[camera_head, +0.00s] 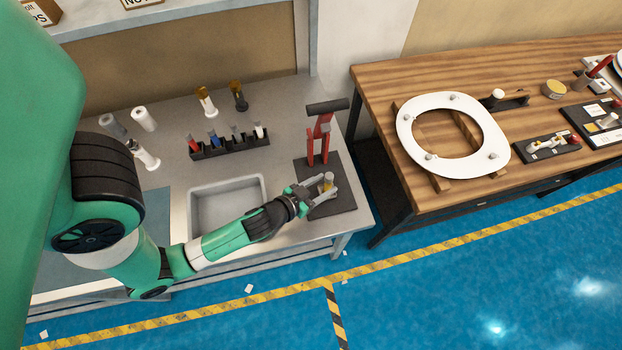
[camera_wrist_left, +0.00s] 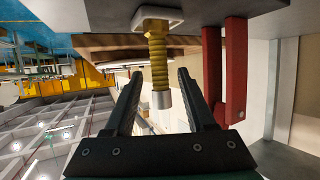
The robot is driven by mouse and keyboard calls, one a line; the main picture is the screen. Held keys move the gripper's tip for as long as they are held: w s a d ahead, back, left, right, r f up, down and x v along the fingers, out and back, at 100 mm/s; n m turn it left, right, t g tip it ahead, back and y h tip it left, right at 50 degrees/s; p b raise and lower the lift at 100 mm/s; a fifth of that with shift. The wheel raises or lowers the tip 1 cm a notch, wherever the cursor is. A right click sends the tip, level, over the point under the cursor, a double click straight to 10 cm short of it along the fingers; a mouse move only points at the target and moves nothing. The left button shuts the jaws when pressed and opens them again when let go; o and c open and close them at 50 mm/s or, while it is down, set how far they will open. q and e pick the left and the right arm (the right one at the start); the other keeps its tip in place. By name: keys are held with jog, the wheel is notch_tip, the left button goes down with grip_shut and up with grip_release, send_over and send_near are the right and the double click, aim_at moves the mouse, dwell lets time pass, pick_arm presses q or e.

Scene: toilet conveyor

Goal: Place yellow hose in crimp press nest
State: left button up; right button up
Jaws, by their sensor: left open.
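The yellow hose (camera_wrist_left: 159,65) shows in the left wrist view as a ribbed piece with a metal sleeve (camera_wrist_left: 162,99) at one end. Its other end meets a pale square block (camera_wrist_left: 157,19), which looks like the press nest. The hose is in line with that block. My left gripper (camera_wrist_left: 158,82) is open, with one finger on each side of the hose and visible gaps. In the head view my left gripper (camera_head: 322,189) is over the dark base (camera_head: 341,202) of the red crimp press (camera_head: 321,138), where the hose is mostly hidden. My right gripper is not in view.
A grey tray (camera_head: 197,208) lies left of the press. Behind it is a dark rack (camera_head: 232,150) with several small parts. White and amber-topped fittings (camera_head: 206,101) stand on the bench. A wooden table (camera_head: 380,85) with a toilet seat (camera_head: 404,128) is to the right.

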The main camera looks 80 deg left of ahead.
pick_arm(q)
jog(key=b+v, duration=0.1)
jog(key=v, duration=0.4)
jog(key=shift+s+d+f, duration=0.1)
jog(key=shift+s+d, duration=0.1)
jog(key=shift+s+d+r, duration=0.15)
jog(key=shift+s+r, duration=0.2)
jog(key=shift+s, duration=0.05)
jog(key=w+d+r+t, duration=0.1)
jog(key=w+r+t, duration=0.2)
jog(key=w+r, duration=0.55)
jog(key=w+d+r+t+h, duration=0.15)
jog(key=w+r, duration=0.35)
jog(key=r, duration=0.6)
jog(key=w+d+r+t+y, duration=0.15)
jog(key=w+r+t, duration=0.25)
jog(key=w+r, duration=0.45)
jog(key=s+d+r+m+t+h, duration=0.2)
jog(key=d+r+h, duration=0.1)
jog(key=r, duration=0.8)
jog(key=s+d+r+m+t+h, duration=0.2)
jog(key=d+r+t, duration=0.1)
jog(key=r, duration=0.7)
jog(key=s+d+r+m+t+h, duration=0.2)
jog(key=s+d+r+h, duration=0.1)
jog(key=r, duration=0.8)
jog(key=shift+d+r+m+h, duration=0.25)
jog(key=shift+r+m+h, duration=0.05)
jog(key=shift+r+m, duration=0.1)
